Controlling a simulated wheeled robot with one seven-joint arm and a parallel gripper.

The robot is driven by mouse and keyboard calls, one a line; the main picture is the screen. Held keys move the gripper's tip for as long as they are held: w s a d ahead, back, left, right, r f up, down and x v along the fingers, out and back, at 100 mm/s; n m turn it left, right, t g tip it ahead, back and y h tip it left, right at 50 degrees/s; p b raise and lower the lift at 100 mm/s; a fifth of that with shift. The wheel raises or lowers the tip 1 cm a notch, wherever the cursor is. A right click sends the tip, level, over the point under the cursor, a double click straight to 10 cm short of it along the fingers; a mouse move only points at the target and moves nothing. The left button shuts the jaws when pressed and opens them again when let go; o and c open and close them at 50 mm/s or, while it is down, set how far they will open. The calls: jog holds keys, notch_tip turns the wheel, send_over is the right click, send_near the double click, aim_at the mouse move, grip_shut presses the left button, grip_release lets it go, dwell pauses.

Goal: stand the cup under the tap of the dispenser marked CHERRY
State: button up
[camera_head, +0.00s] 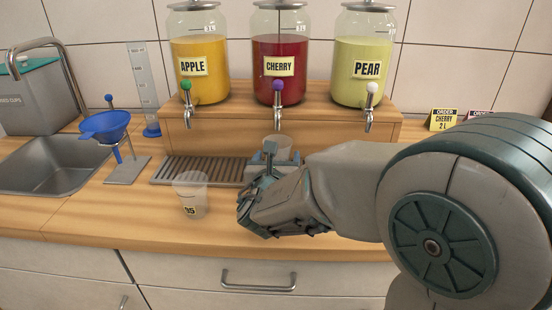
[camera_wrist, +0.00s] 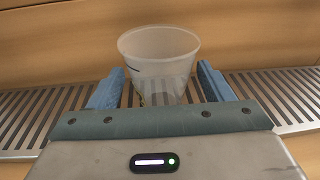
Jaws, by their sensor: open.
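The CHERRY dispenser (camera_head: 279,68) holds red liquid and is the middle of three. Its tap (camera_head: 278,118) has a purple knob. A clear plastic cup (camera_head: 282,146) is upright just below this tap, over the drip tray; its lower part is hidden by my gripper in the head view. My gripper (camera_head: 268,157) is open around it. In the wrist view the cup (camera_wrist: 159,55) is between the two blue fingers of my gripper (camera_wrist: 158,78), with gaps visible on both sides. A second clear cup (camera_head: 190,192), labelled 95, stands on the counter to the left.
The slatted drip tray (camera_head: 195,168) runs along the wooden stand. APPLE (camera_head: 198,70) and PEAR (camera_head: 364,72) dispensers flank CHERRY. A blue funnel (camera_head: 105,125) on a stand and a sink (camera_head: 45,165) are at left. A CHERRY 2 L order card (camera_head: 443,119) is at right.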

jog(key=s, duration=0.4)
jog(key=s+a+r, duration=0.1)
jog(key=s, duration=0.7)
jog(key=shift+a+r+p, duration=0.15)
jog(key=shift+r+p, duration=0.05)
jog(key=shift+p, duration=0.15)
